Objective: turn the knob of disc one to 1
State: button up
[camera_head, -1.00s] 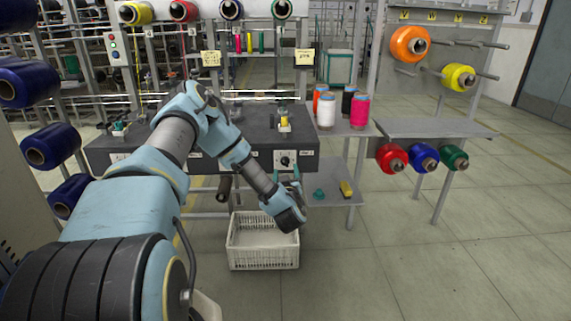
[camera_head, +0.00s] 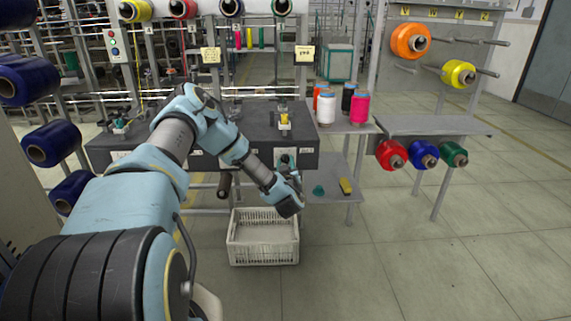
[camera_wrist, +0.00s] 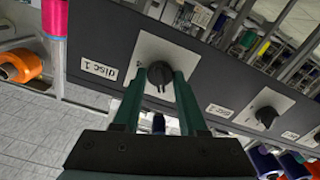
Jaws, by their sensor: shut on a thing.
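The black knob of disc one (camera_wrist: 160,74) sits on a light plate (camera_wrist: 150,48) on the dark front panel, beside a "disc 1" label (camera_wrist: 99,69) in the wrist view. My gripper (camera_wrist: 163,84) is shut on this knob, with one green finger on each side of it.
A second knob (camera_wrist: 266,117) with a "disc 2" label is to the right in the wrist view. A white crate (camera_head: 264,262) stands on the floor below my arm. A low shelf (camera_head: 330,200) holds a yellow block (camera_head: 346,187). Thread cones (camera_head: 326,111) stand above it.

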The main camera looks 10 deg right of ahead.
grip_shut()
dwell(0.3)
jog(key=n+b, duration=0.2)
jog(key=n, duration=0.1)
jog(key=shift+f+b, duration=0.15)
jog(key=shift+b, duration=0.25)
jog(key=n+b, duration=0.6)
jog(key=n, duration=0.2)
jog(key=shift+n, duration=0.4)
jog(key=o, duration=0.6)
grip_release()
jog(key=shift+r, duration=0.2)
